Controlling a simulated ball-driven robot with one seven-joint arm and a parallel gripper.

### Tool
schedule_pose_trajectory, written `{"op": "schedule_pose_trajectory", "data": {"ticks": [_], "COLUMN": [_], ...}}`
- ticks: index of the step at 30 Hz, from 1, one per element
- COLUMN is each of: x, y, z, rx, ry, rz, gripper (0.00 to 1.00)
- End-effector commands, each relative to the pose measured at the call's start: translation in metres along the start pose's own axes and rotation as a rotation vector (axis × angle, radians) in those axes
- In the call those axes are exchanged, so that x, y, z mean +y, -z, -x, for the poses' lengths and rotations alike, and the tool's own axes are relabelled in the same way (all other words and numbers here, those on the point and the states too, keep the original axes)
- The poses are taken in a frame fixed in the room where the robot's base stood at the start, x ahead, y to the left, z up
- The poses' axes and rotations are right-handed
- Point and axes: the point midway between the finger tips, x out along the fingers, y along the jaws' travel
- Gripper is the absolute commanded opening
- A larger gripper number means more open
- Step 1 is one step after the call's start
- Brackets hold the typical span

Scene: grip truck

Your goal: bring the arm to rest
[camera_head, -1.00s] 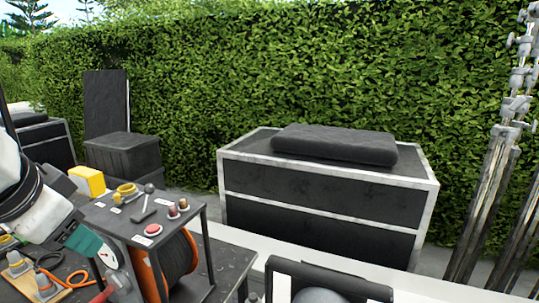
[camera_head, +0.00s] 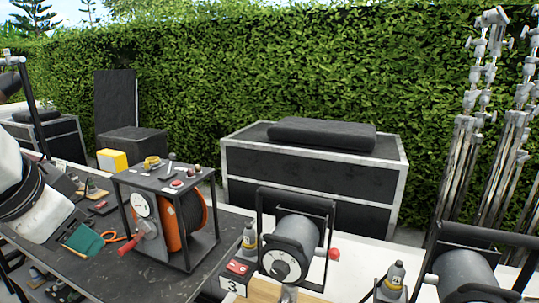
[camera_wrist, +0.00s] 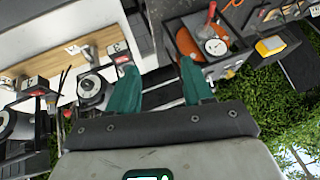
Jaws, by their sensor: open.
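My gripper (camera_head: 84,241) is at the left of the head view, at the end of my white arm. In the wrist view its two green fingers (camera_wrist: 160,90) are spread apart with nothing between them. In the head view the gripper is to the left of the framed orange cable reel (camera_head: 172,222), with a visible gap between them. The far finger is partly hidden in the head view.
The reel frame has a red-handled crank (camera_head: 147,240). It stands on a dark table (camera_head: 95,265). Grey drum winches (camera_head: 290,248) stand on the right. A yellow box (camera_head: 112,160) and a black case (camera_head: 310,165) are behind, before a hedge.

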Motion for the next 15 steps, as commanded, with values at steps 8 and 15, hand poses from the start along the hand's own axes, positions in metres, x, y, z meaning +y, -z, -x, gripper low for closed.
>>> {"op": "schedule_pose_trajectory", "data": {"ticks": [8,15], "x": [0.020,0.053], "y": [0.007,0.016], "z": [-0.029,-0.069], "rx": [-0.002,-0.007], "ry": [-0.023,-0.056], "rz": [0.016,0.042], "gripper": [0.51,0.51]}}
